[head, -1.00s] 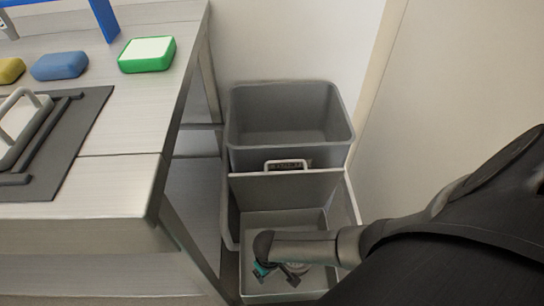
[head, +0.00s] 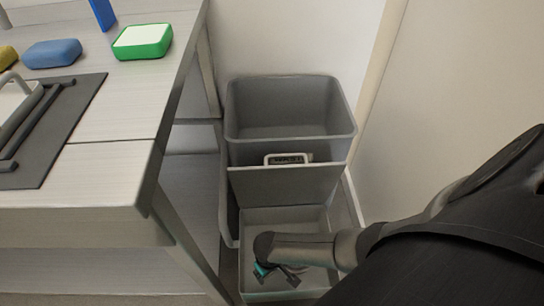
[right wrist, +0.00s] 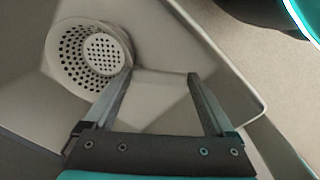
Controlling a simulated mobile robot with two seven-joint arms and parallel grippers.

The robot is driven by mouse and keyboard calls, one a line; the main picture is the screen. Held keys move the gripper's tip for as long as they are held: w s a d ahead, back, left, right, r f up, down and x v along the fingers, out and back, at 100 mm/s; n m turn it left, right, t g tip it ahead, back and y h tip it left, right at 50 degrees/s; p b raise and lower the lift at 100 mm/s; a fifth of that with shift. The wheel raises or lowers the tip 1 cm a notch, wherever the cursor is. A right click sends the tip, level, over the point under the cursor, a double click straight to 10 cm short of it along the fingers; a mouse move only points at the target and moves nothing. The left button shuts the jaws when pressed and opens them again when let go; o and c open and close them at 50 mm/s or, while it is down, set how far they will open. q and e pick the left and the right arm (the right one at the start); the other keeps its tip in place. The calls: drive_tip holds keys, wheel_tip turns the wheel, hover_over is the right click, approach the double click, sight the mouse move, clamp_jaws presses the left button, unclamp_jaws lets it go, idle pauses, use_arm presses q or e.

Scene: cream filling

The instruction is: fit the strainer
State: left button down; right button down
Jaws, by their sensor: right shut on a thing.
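The strainer (head: 285,220) is a light grey, tray-like piece at the front half of the grey mop bucket (head: 232,215). Its perforated round cup (right wrist: 102,55) shows at upper left in the right wrist view; in the head view my arm mostly hides the cup. My right gripper (head: 277,274) reaches down from the right over the strainer's front part. In the right wrist view its two fingers (right wrist: 163,76) stand apart with the light grey piece between them. I cannot tell whether the strainer rests fully on the bucket. My left gripper is not in view.
A deeper grey bin section (head: 290,105) stands behind, with a white handle (head: 286,158) on its front. A metal table (head: 110,165) is close on the left, bearing a green-and-white sponge (head: 143,42), a blue sponge (head: 52,53) and a dark mat (head: 75,120). A wall is on the right.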

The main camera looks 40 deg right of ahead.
drive_tip(key=shift+f, duration=0.1)
idle(0.6)
unclamp_jaws()
wheel_tip(320, 180, up, 7)
drive_tip(key=p, duration=0.7)
idle(0.5)
